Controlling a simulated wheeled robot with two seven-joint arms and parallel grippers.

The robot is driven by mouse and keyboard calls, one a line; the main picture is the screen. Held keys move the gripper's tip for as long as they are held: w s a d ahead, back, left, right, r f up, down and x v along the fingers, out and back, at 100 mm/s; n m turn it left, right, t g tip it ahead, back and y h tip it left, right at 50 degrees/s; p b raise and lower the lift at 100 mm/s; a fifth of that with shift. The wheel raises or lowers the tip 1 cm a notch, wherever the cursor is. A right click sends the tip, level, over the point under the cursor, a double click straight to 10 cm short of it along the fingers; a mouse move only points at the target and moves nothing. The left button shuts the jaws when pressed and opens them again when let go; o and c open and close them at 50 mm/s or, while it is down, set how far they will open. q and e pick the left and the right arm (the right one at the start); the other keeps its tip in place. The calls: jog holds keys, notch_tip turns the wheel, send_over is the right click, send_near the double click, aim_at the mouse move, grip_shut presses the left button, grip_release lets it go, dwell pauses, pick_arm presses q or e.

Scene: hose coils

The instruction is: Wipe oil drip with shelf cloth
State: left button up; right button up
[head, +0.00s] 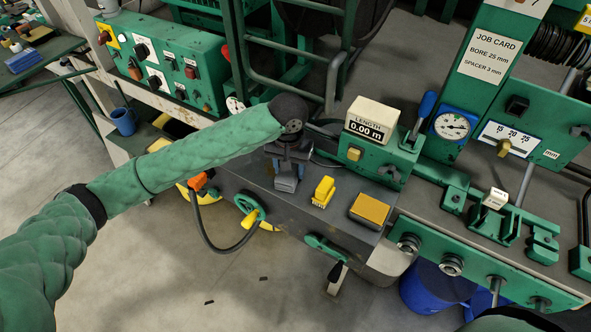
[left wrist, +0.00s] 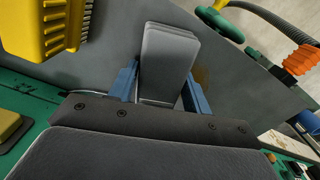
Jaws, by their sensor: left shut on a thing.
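My left gripper (head: 287,178) is over the grey bench top, left of the length counter, pointing down. In the left wrist view its two blue fingers (left wrist: 165,88) are shut on a folded grey cloth (left wrist: 168,58), one finger on each side. The cloth also shows in the head view (head: 286,186), low at the bench surface; I cannot tell whether it touches. A faint brownish stain (left wrist: 205,75), perhaps the oil drip, lies just right of the cloth in the left wrist view. My right gripper is not in view.
A yellow brush (head: 323,191) and a yellow-topped block (head: 370,210) lie right of the gripper. The length counter (head: 372,118) stands behind them. A green handwheel (head: 250,208) and a hose with an orange fitting (head: 198,182) are at the bench's front left.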

aim_at(270, 167)
pick_arm(q)
jog(key=shift+w+a, duration=0.4)
jog(key=shift+a, duration=0.25)
jog(key=shift+w+a, duration=0.85)
jog(key=shift+a, duration=0.25)
jog(key=shift+w+a, duration=0.5)
jog(key=shift+a, duration=0.15)
jog(key=shift+w+a, duration=0.1)
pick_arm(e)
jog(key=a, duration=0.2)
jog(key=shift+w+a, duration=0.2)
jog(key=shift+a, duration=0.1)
